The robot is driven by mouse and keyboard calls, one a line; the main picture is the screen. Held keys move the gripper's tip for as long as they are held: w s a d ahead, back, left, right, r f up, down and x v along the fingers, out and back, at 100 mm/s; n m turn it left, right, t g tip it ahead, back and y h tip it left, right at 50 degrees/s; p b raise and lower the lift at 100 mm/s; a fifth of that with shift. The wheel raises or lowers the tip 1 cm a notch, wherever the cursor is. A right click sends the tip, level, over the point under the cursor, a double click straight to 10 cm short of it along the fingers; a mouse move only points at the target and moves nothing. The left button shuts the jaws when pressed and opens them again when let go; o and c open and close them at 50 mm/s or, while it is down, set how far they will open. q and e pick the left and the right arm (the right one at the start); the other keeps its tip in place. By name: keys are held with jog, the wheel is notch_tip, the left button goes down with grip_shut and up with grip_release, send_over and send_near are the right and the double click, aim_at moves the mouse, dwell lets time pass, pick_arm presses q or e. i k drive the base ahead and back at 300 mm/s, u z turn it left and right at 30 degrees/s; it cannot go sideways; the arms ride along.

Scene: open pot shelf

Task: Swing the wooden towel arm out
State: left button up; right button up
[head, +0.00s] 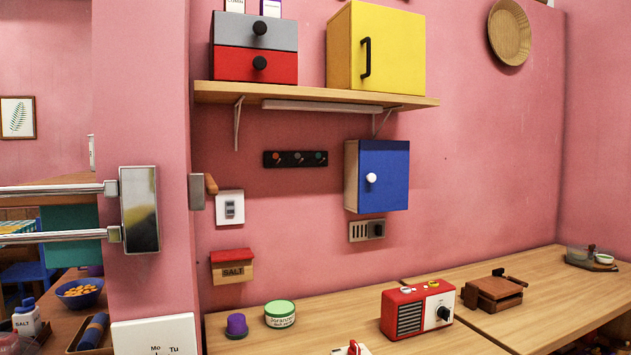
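A short wooden arm (211,184) shows in the head view beside a grey metal bracket (196,191) at the edge of the pink pillar. Only a stub of the wood shows, and I cannot tell its full length or angle. To its left, two chrome bars (60,190) run level from a shiny metal plate (140,209) on the pillar out past the left picture edge. Neither of my grippers is in view.
A white switch (230,207) and a red-lidded salt box (232,266) are on the wall close by. Above is a shelf (310,94) with drawers and a yellow cabinet (376,47). A blue cabinet (384,178) hangs right. A radio (417,309) stands on the counter (345,305).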

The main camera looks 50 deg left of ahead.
aim_at(212, 188)
jog(key=z, duration=0.2)
jog(key=i, duration=0.9)
jog(key=u, duration=3.1)
jog(key=k, duration=1.35)
jog(key=u, duration=0.65)
jog(key=i, duration=1.35)
jog(key=z, duration=0.6)
